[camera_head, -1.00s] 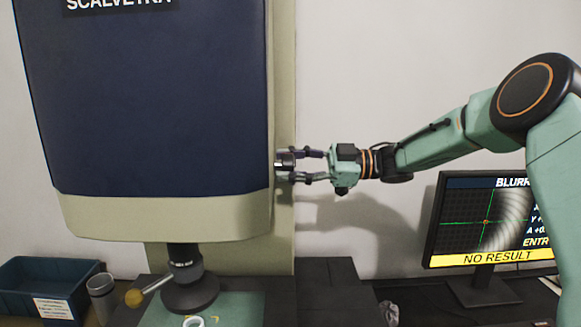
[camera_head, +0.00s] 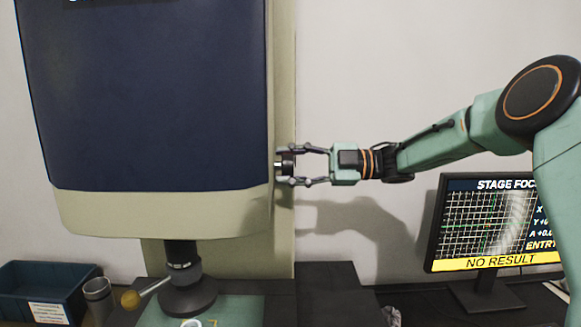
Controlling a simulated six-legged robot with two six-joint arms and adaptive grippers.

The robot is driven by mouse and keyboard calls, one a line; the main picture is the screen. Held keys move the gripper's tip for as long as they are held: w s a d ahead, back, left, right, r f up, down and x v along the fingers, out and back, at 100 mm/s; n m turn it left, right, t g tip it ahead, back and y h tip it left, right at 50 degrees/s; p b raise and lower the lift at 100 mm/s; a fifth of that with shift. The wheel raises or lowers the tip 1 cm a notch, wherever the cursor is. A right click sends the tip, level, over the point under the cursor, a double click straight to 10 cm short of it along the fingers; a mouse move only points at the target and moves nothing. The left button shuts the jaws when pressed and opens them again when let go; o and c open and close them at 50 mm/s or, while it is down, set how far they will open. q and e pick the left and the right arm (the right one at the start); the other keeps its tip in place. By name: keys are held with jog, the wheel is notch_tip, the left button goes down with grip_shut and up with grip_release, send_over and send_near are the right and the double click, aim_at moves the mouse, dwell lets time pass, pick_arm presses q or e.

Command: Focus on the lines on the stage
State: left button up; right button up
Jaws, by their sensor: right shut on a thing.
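The measuring machine's big dark blue and cream head (camera_head: 150,100) fills the left of the view. A small dark focus knob (camera_head: 284,164) sticks out of its right side. My right gripper (camera_head: 290,165) comes in from the right and is shut on the knob. The monitor (camera_head: 490,222) at the right shows white grid lines beside a blurred ring edge, a title starting "STAGE FOC" and a yellow "NO RESULT" bar. My arm hides its right part. The green stage (camera_head: 235,308) lies under the black lens (camera_head: 184,275), with a pale ring (camera_head: 191,323) at the bottom edge. My left gripper is out of view.
A blue bin (camera_head: 48,290) with a white label stands at the lower left, beside a grey cup (camera_head: 98,295). A yellow-tipped rod (camera_head: 131,299) juts out near the lens. The wall between the machine and the monitor is bare.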

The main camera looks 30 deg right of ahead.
jog(key=shift+f, duration=0.15)
jog(key=o, duration=1.2)
jog(key=shift+w, duration=0.1)
jog(key=shift+c, duration=0.2)
jog(key=shift+s+d+r, duration=0.2)
jog(key=shift+d, duration=0.05)
jog(key=v, duration=1.1)
jog(key=shift+d, duration=0.25)
jog(key=shift+s+f, duration=0.1)
